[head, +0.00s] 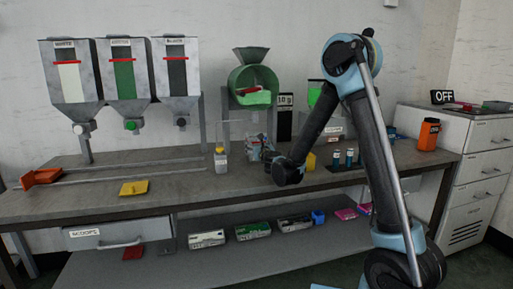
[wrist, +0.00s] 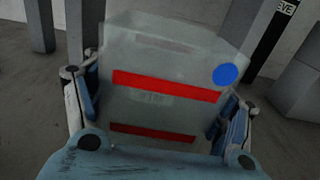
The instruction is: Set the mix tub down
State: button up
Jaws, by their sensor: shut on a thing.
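The mix tub (wrist: 165,110) is a translucent grey box with two red bands and a blue dot, and it fills the middle of the wrist view. My gripper (wrist: 163,115) is shut on it, with one blue-and-white finger on each side. In the head view the tub (head: 253,146) is small and partly covered by my gripper (head: 266,151), over the bench in front of the green drum stand. I cannot tell whether its base touches the bench.
The workbench (head: 205,185) has free room left of the tub. A small bottle with a yellow top (head: 220,158) stands close by on the left. A yellow scoop (head: 134,188) lies further left. A dark rack with vials (head: 343,163) and an orange container (head: 429,134) stand to the right.

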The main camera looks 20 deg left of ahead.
jog(key=o, duration=1.1)
jog(key=shift+c, duration=0.2)
jog(key=v, duration=1.2)
jog(key=shift+s, duration=0.1)
jog(key=shift+d+r, duration=0.2)
jog(key=shift+r, duration=0.1)
jog(key=s+d+r+n+g+y, duration=0.1)
jog(key=s+d+r+n+g, duration=0.15)
jog(key=d+n, duration=0.45)
jog(key=s+d+r+n+g+y, duration=0.1)
jog(key=s+d+r+n+g, duration=0.3)
jog(key=n, duration=0.6)
jog(key=s+d+f+n+g+h, duration=0.2)
jog(key=s+d+f+n+h, duration=0.2)
jog(key=d, duration=0.7)
jog(key=s+d+f+n+g+h, duration=0.2)
jog(key=s+d+f+n+h, duration=0.1)
jog(key=s+d+f, duration=0.5)
jog(key=s+d+f+n+g+h, duration=0.2)
jog(key=s+d+f+n+h, duration=0.2)
jog(key=s+d, duration=0.9)
notch_tip(320, 180, down, 3)
jog(key=shift+d+r+n+h, duration=0.2)
jog(key=shift+d+n+h, duration=0.1)
jog(key=shift+d+n, duration=0.7)
